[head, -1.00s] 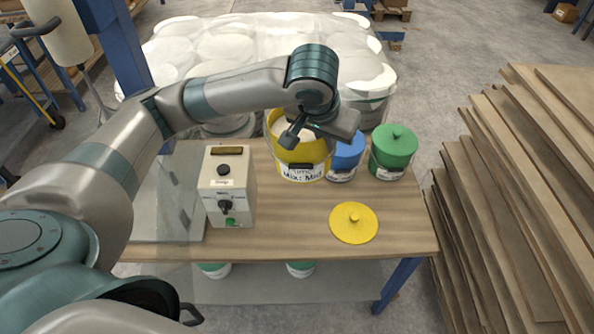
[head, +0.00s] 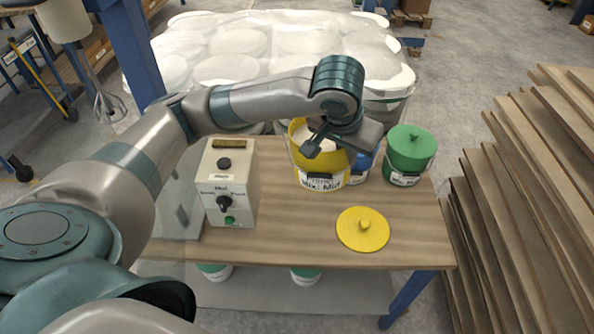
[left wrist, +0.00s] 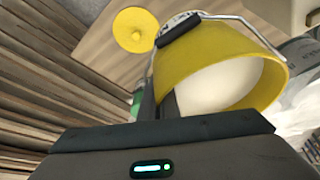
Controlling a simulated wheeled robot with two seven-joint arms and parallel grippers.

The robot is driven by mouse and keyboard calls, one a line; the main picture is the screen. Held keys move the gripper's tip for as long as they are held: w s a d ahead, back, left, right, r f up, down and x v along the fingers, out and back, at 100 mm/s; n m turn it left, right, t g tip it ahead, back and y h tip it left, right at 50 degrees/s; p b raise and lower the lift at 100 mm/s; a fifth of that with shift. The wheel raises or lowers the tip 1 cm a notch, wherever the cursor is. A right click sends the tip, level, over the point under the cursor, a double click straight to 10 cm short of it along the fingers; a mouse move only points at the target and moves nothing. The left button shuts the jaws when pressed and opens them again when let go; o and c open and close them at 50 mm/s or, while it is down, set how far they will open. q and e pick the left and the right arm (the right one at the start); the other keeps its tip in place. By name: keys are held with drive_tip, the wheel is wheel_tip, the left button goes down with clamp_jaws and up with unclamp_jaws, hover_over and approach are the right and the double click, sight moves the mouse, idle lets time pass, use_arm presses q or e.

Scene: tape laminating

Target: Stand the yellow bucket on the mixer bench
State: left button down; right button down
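The yellow bucket (head: 319,180) stands upright and open on the wooden bench (head: 290,228), with pale contents inside. Its handle hangs down at the front. In the left wrist view the bucket (left wrist: 222,50) fills the upper right. My left gripper (head: 335,146) is over the bucket's right rim. In the left wrist view the dark fingers (left wrist: 158,104) lie close together at the rim, seemingly one each side of the wall. Whether they press on it I cannot tell. My right gripper does not show.
A yellow lid (head: 362,230) lies on the bench. A control box (head: 228,178) stands left of the bucket. A blue bucket (head: 363,168) and a green bucket (head: 408,156) stand to its right. A whisk (head: 108,102) hangs at the far left. Stacked boards (head: 530,210) rise right.

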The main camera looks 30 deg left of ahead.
use_arm(q)
drive_tip(key=shift+r, duration=0.1)
